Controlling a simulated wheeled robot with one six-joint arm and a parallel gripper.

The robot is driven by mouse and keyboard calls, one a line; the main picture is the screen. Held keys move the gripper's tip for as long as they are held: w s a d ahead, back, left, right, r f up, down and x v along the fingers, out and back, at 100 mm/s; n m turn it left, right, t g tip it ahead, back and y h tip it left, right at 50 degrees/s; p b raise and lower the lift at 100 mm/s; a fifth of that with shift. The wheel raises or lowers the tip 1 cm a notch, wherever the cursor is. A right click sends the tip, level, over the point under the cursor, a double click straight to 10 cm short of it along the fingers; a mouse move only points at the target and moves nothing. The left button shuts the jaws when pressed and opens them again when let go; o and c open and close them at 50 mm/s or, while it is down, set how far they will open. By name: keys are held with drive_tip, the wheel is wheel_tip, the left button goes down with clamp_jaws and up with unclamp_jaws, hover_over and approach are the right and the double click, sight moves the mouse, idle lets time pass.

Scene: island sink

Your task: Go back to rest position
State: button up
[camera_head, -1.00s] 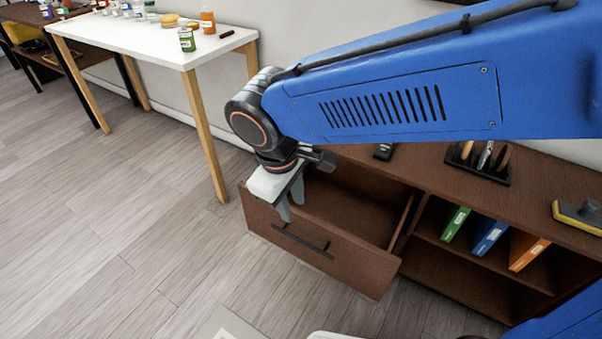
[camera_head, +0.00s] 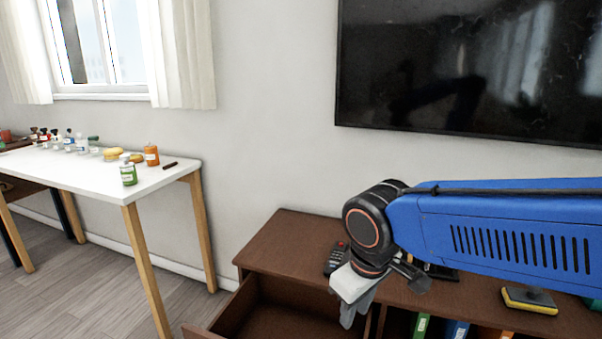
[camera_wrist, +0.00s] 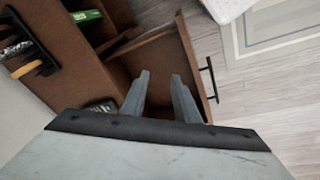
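My gripper (camera_head: 352,312) hangs from the blue arm, pointing down in front of the brown cabinet (camera_head: 290,232). In the wrist view its two grey fingers (camera_wrist: 160,76) are apart with nothing between them. The cabinet's drawer (camera_head: 268,325) is pulled out and looks empty where I see inside. In the wrist view the drawer front with its dark handle (camera_wrist: 211,80) lies just beyond the fingers, and I cannot tell the height between them. The drawer front is mostly cut off in the head view.
Green (camera_head: 421,326) and blue folders stand below. A white table (camera_head: 90,172) with bottles is at left. A dark screen (camera_head: 470,70) hangs on the wall.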

drive_tip(key=s+d+f+m+t, duration=0.1)
drive_tip(key=s+d+m, duration=0.2)
drive_tip(key=d, duration=0.6)
drive_tip(key=s+d+m+t, duration=0.1)
drive_tip(key=s+d+m, duration=0.3)
drive_tip(key=d, duration=0.5)
drive_tip(key=shift+s+d+f+m, duration=0.15)
drive_tip(key=shift+s+f+m, duration=0.15)
drive_tip(key=shift+s+f, duration=0.1)
